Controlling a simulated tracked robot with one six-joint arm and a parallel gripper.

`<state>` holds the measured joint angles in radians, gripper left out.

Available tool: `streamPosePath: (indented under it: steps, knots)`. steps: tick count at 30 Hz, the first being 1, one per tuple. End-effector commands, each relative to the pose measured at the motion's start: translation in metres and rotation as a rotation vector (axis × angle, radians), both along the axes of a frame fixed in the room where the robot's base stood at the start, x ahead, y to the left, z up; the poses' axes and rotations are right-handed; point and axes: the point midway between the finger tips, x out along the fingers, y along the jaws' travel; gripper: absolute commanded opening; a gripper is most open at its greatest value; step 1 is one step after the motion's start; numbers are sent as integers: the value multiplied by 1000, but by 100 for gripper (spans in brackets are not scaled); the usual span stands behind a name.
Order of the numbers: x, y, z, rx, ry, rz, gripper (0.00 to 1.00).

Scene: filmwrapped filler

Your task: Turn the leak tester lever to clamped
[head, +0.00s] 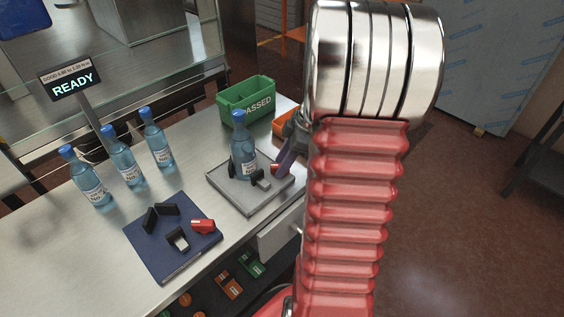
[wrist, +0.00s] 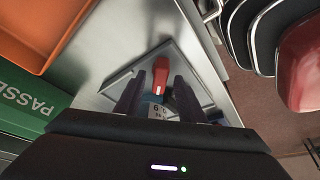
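A grey square fixture (head: 238,193) stands on the bench with a blue bottle (head: 243,150) upright on it; no label shows that it is the leak tester. Its red lever (head: 275,169) is at the right side, partly hidden by my gripper (head: 287,158). In the wrist view the red lever (wrist: 161,72) lies at the gap between the two dark fingers of my gripper (wrist: 158,88). The fingers are apart, and I cannot tell whether they touch the lever. A dark blue fixture (head: 160,250) with black blocks has a similar red lever (head: 203,226).
Several blue bottles (head: 128,172) stand along the back of the bench by a READY sign (head: 74,84). A green PASSED bin (head: 236,101) and an orange bin (head: 285,122) stand behind the grey fixture. The bench's front left is clear.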

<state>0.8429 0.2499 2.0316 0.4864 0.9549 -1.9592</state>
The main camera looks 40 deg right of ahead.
Motion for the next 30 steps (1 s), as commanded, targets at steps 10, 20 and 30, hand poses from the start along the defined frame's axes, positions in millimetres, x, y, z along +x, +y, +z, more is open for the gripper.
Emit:
streamPosePath:
  steps: [10,20,30]
  knots:
    - [0,0,0,0,0,0,18]
    - [0,0,1,0,0,1,0]
    - [0,1,1,0,-1,-34,0]
